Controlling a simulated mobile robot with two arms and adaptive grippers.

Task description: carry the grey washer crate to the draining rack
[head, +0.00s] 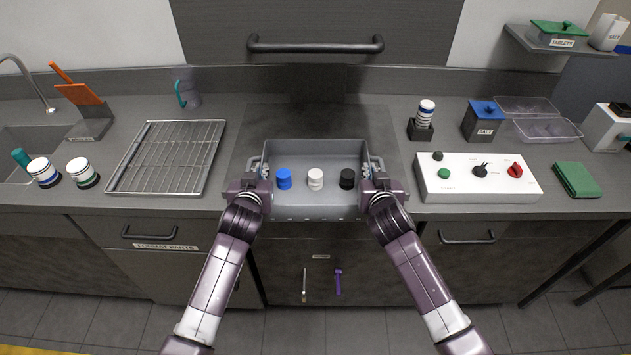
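The grey washer crate (315,212) stands on the counter in the middle of the head view. A blue, a white and a black round piece stand in a row inside it. My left gripper (262,171) is at the crate's left end wall, and my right gripper (370,171) is at its right end wall. Both sets of fingers are at the crate's end handles, but the view does not show whether they are closed on them. The draining rack (168,157), a wire grid in a metal tray, lies left of the crate, apart from it and empty.
Two white jars (82,172) stand left of the rack, near the sink (30,145). A jug (187,95) stands behind the rack. A white control box (476,178) sits right of the crate. A narrow strip of bare counter separates rack and crate.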

